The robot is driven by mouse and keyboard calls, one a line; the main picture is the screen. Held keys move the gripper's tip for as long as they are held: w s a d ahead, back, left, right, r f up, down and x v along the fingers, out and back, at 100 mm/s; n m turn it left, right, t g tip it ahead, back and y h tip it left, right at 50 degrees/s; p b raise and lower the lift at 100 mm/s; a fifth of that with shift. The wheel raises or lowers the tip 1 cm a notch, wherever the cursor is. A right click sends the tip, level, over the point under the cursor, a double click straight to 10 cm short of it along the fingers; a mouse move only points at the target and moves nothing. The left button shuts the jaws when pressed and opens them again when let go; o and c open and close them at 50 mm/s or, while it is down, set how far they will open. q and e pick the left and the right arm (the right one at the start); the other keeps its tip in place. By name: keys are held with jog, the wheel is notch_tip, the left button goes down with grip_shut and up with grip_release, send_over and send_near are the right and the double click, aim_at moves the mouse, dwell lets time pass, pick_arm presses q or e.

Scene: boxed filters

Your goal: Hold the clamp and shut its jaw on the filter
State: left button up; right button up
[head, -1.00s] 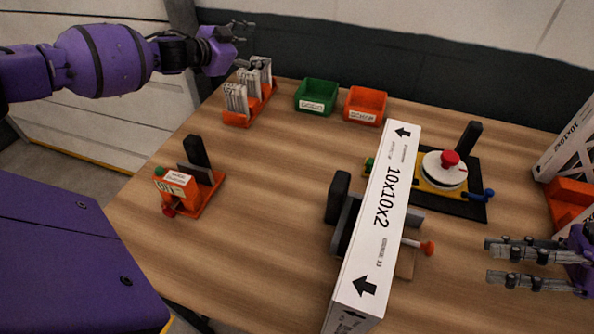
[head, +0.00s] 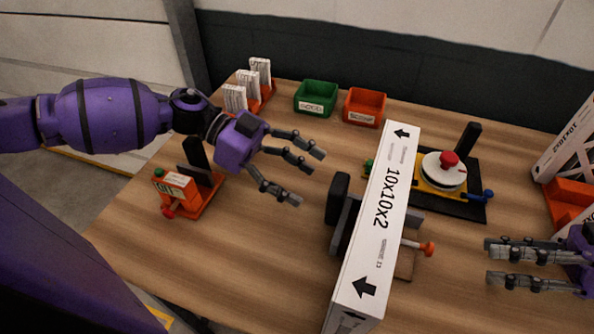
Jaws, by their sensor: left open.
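The filter is a long white box (head: 375,232) marked 10x10x2. It stands on edge in the middle of the table, running from the back towards the front. The clamp (head: 342,215) has a dark upright and a grey jaw plate on the filter's left side. Its orange-knobbed rod (head: 427,249) shows on the right side, and the filter hides its middle. I cannot tell if the jaw touches the filter. My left gripper (head: 306,176) is open and empty, above the table left of the clamp. My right gripper (head: 488,261) is open and empty, right of the knob.
A round gauge with a red knob (head: 450,159) stands behind the filter on the right. An orange fixture (head: 190,195) sits under my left arm. Green (head: 317,97) and orange (head: 364,106) bins and a filter rack (head: 262,97) stand at the back.

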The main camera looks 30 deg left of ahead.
aim_at(332, 195)
pick_arm(q)
jog(key=x, duration=0.7)
jog(key=shift+d, duration=0.2)
jog(key=c, duration=1.7)
